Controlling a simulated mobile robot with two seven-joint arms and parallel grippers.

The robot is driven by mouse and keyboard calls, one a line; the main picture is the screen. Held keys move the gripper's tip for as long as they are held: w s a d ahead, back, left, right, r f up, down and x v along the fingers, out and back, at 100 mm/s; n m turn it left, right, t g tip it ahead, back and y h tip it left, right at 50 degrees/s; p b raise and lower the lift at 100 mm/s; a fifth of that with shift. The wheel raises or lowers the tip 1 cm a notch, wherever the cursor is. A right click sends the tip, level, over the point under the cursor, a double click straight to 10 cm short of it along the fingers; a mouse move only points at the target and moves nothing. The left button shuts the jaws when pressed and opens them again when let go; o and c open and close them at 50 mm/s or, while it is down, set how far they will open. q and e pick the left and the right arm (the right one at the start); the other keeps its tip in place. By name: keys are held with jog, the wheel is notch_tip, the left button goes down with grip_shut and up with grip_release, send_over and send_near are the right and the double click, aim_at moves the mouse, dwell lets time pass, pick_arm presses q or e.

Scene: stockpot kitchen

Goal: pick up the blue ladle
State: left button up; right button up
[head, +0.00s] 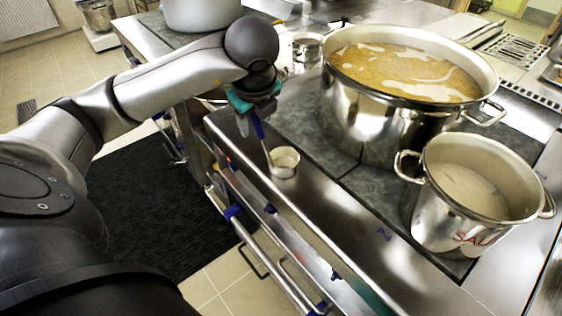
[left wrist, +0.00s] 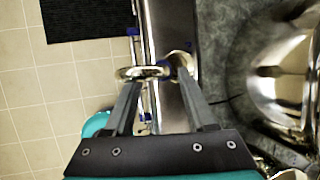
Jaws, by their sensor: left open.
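The blue ladle (head: 258,129) stands tilted on the steel counter ledge, its blue handle up and its metal bowl (head: 285,162) down. My left gripper (head: 254,108) is above it, at the top of the handle; the fingertips are hard to make out there. In the left wrist view, my left gripper (left wrist: 158,80) is open with its two fingers apart. The ladle's metal ring end (left wrist: 143,73) and a bit of blue handle show between and beyond the fingertips. Whether the fingers touch it I cannot tell. My right gripper is not in view.
A large stockpot (head: 375,125) of yellowish soup stands on the dark cooktop to the right. A smaller pot (head: 440,220) with pale contents stands in front of it. A rail (head: 265,250) runs along the counter's front. A black mat (head: 165,205) lies on the tiled floor.

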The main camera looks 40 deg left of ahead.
pick_arm(q)
jog(key=x, duration=0.5)
jog(key=shift+w+d, duration=0.2)
jog(key=shift+r, duration=0.1)
grip_shut()
dwell(1.1)
